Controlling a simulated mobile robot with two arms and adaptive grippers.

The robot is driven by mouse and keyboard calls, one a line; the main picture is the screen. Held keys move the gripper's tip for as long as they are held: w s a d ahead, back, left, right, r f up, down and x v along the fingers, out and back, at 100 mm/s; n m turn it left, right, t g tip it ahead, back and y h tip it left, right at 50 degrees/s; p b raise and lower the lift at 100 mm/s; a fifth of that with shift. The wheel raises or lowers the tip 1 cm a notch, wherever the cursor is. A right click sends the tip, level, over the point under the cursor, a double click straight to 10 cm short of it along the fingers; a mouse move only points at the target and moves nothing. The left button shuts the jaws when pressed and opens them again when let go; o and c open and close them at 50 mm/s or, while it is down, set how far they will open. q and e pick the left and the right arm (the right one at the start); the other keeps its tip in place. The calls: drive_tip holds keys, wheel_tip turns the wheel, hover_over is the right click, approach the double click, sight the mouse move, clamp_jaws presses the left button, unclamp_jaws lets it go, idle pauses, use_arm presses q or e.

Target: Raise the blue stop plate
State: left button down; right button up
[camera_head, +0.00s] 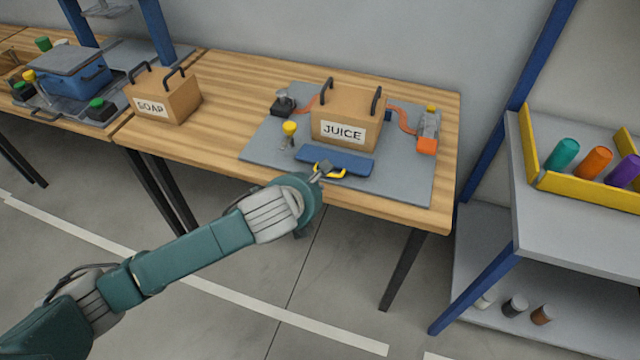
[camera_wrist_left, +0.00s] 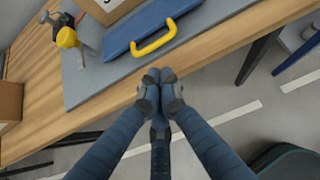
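The blue stop plate (camera_head: 352,160) lies low on a grey base panel, in front of a box labelled JUICE (camera_head: 347,115). A yellow handle (camera_head: 332,172) is on its near edge. The wrist view also shows the plate (camera_wrist_left: 122,36) and handle (camera_wrist_left: 156,42). My left gripper (camera_head: 322,171) is at the handle, overlapping its left part in the head view. In the wrist view its fingertips (camera_wrist_left: 159,77) are together with nothing seen between them, just short of the handle. My right gripper is not in view.
The grey panel (camera_head: 265,150) also bears a yellow-topped knob (camera_head: 289,129), a black device (camera_head: 284,104) and an orange-and-grey clamp (camera_head: 428,135). A SOAP box (camera_head: 165,98) stands left on the wooden table. A shelf (camera_head: 565,215) with coloured cylinders stands right.

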use_arm(q)
drive_tip(key=x, duration=0.4)
drive_tip(key=shift+w+d+f, duration=0.15)
drive_tip(key=shift+w+f, duration=0.2)
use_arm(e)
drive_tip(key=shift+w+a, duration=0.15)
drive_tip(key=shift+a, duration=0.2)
use_arm(q)
drive_tip(key=shift+r, duration=0.1)
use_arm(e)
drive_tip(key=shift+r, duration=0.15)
